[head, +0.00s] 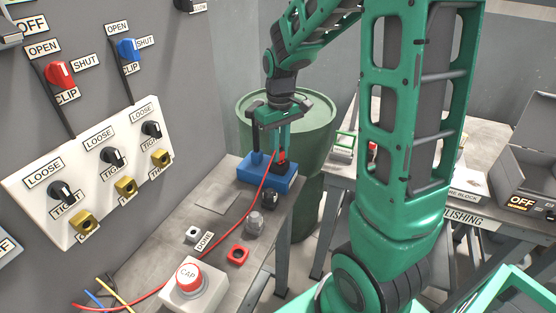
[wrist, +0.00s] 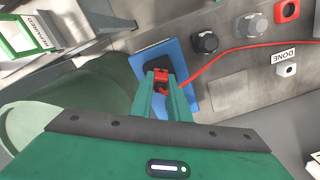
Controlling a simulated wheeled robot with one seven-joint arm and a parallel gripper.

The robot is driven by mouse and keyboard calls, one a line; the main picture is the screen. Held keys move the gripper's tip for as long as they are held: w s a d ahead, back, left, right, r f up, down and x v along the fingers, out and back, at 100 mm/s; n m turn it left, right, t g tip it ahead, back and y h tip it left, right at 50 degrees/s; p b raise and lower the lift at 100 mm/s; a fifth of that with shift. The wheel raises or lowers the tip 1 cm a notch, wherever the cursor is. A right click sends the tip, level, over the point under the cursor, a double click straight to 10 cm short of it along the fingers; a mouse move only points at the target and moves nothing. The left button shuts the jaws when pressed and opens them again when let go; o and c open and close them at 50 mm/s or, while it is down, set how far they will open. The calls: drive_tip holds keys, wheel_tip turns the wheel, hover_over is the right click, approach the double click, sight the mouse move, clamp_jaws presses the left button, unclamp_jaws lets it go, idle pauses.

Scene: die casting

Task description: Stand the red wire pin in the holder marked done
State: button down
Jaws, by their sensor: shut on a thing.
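The red wire pin (head: 282,155) is between the fingers of my gripper (head: 283,147), which is shut on it. It also shows in the wrist view (wrist: 161,75) at the fingertips (wrist: 162,82). The pin is at a dark part of the blue block (head: 262,180); I cannot tell whether it is seated in it or just above. The red wire (head: 240,203) runs from the pin across the bench to the lower left. The small white holder (head: 193,235) stands beside the DONE label (head: 205,241), also seen in the wrist view (wrist: 284,55). Its opening looks empty.
A green drum (head: 300,110) is behind.

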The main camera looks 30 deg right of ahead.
drive_tip(key=shift+r, duration=0.4)
drive_tip(key=shift+r, duration=1.45)
